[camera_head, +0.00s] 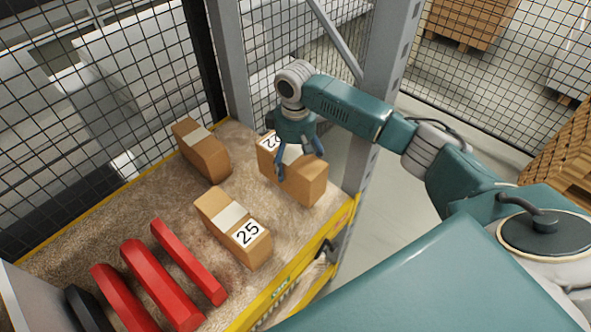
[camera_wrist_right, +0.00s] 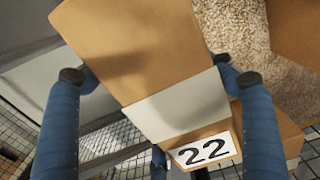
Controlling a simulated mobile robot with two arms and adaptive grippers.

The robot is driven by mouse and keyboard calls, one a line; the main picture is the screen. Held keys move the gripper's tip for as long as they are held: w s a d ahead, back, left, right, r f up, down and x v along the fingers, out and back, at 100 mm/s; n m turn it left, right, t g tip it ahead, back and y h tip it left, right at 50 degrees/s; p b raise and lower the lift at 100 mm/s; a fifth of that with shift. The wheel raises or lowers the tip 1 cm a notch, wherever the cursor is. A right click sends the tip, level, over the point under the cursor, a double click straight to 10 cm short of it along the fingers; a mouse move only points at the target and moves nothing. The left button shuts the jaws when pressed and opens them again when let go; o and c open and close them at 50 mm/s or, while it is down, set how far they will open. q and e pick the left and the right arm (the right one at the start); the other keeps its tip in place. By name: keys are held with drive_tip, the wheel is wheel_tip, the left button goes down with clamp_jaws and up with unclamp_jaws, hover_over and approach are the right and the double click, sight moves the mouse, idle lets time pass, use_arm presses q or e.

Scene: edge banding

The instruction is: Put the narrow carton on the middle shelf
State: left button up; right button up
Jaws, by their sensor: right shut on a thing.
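A brown carton (camera_head: 298,185) with a white tape band is at the right end of the particleboard shelf (camera_head: 100,225). Its label is partly hidden in the head view; in the right wrist view the carton (camera_wrist_right: 140,50) reads 22. My right gripper (camera_head: 299,163) comes down over it from above, shut on it with one blue finger on each side; its fingers also show in the wrist view (camera_wrist_right: 160,78). I cannot tell whether the carton touches the board. Another carton (camera_head: 230,225), labelled 25, lies nearer the front. A third carton (camera_head: 201,152) stands at the back. My left gripper is not in view.
Several red dividers (camera_head: 160,285) stand on the left of the shelf. A yellow beam (camera_head: 285,285) runs along its front edge. A grey rack upright (camera_head: 388,60) stands at the right behind my arm, with wire mesh (camera_head: 100,90) at the back. Bare board lies between the cartons.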

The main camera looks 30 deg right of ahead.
drive_tip(key=shift+f, duration=1.95)
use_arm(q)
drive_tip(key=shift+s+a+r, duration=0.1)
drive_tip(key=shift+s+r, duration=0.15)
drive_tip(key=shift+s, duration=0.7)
use_arm(e)
drive_tip(key=o, duration=1.5)
drive_tip(key=shift+f, duration=0.1)
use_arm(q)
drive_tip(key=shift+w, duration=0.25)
use_arm(e)
drive_tip(key=shift+o, duration=0.2)
drive_tip(key=shift+s, duration=0.1)
